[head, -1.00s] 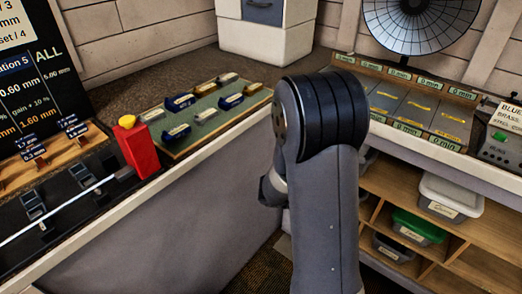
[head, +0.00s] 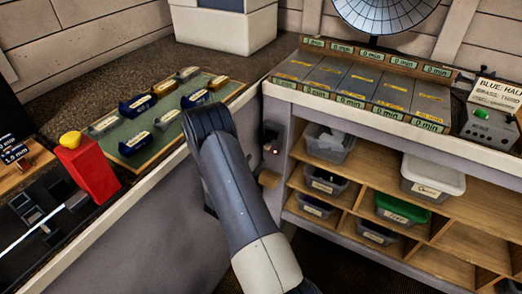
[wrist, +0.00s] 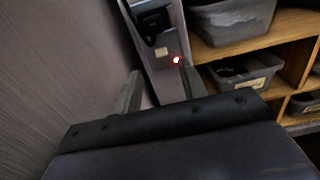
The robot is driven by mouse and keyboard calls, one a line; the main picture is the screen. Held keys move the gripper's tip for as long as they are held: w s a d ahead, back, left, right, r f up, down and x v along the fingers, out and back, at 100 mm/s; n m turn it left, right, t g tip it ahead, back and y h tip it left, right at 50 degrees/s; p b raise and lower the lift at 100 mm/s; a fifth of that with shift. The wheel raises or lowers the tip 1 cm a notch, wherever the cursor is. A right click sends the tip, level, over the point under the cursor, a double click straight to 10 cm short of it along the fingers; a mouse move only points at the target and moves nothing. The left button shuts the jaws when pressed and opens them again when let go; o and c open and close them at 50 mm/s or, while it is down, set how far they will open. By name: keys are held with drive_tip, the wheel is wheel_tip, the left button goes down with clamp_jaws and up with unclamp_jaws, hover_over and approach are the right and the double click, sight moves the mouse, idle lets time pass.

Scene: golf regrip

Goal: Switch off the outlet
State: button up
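The outlet (head: 272,137) is a dark unit on the grey end panel of the shelving, below the right-hand counter. A small red light glows at its lower part. In the wrist view the outlet's dark socket (wrist: 150,22) is at the top, with a pale label below it and the lit red spot (wrist: 177,60) lower right. My gripper (wrist: 160,84) is open and empty, its two fingers apart and pointing toward the panel. The red spot shows close to the right fingertip in the picture; I cannot tell whether they touch.
Wooden shelves (head: 360,165) with several labelled bins stand right of the outlet. The left bench's grey side (head: 150,235) runs close to my arm. A red bottle (head: 88,168) and a green board (head: 128,143) with small blocks are on that bench.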

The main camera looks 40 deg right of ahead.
sight(267, 147)
drive_tip(key=x, duration=0.7)
drive_tip(key=shift+d, duration=0.2)
drive_tip(key=shift+c, duration=0.3)
clamp_jaws()
